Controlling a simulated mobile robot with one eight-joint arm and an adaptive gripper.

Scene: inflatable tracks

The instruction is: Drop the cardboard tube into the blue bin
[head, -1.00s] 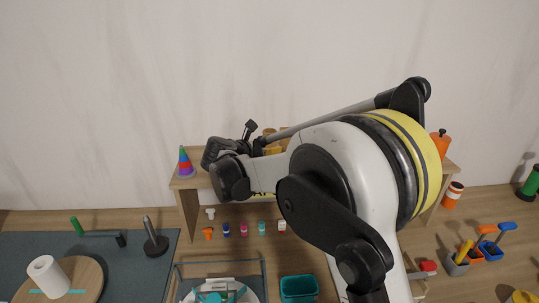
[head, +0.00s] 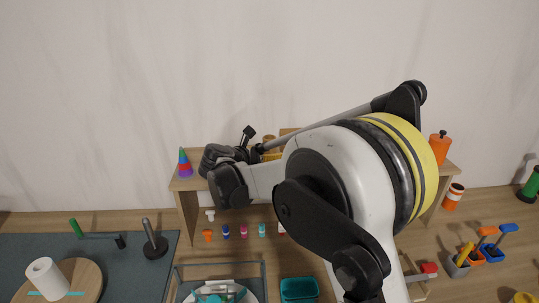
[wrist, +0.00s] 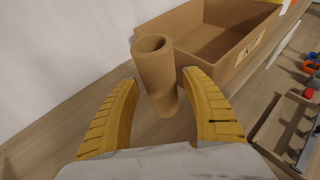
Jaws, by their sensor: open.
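The cardboard tube (wrist: 154,70) is a brown, hollow cylinder standing upright on a wooden surface in the wrist view. My gripper (wrist: 159,79) is open, with one yellow ribbed finger on each side of the tube; I cannot tell whether either touches it. In the head view my arm reaches over the wooden shelf and hides most of the gripper and the tube. A teal-blue bin (head: 299,290) sits at the bottom of the head view, below the shelf and left of my arm's base. Its inside looks empty.
A labelled open cardboard box (wrist: 215,40) stands right behind the tube. A dish rack (head: 222,265) stands left of the bin. Small coloured bottles line the table below the shelf.

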